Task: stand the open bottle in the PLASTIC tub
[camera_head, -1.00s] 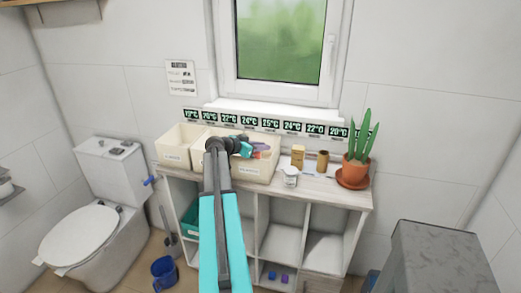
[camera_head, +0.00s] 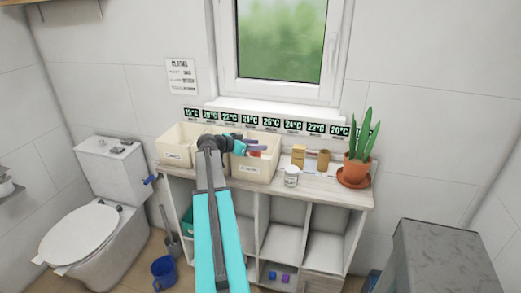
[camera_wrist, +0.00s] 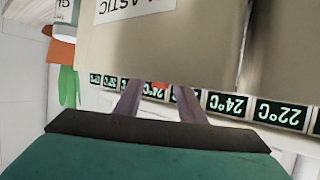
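The PLASTIC tub (camera_wrist: 97,45) is a cream open box with its label upside down in the wrist view. In the head view it is the rightmost tub (camera_head: 252,171) on the cabinet. My gripper (camera_head: 257,148) is over this tub, coming from the left. In the wrist view its two purple-grey fingers (camera_wrist: 159,88) stand apart, with a small red patch (camera_wrist: 160,85) between the tips. Red also shows under the fingers in the head view. I cannot tell whether this is a held bottle or something in the tub. No open bottle is clearly identifiable.
Another cream tub (camera_head: 173,152) stands to the left, with my arm covering the space between. A white jar (camera_head: 291,177), two brown-yellow containers (camera_head: 298,156) (camera_head: 323,160) and a potted plant (camera_head: 356,168) stand right of the PLASTIC tub. A temperature strip (camera_wrist: 228,105) runs behind.

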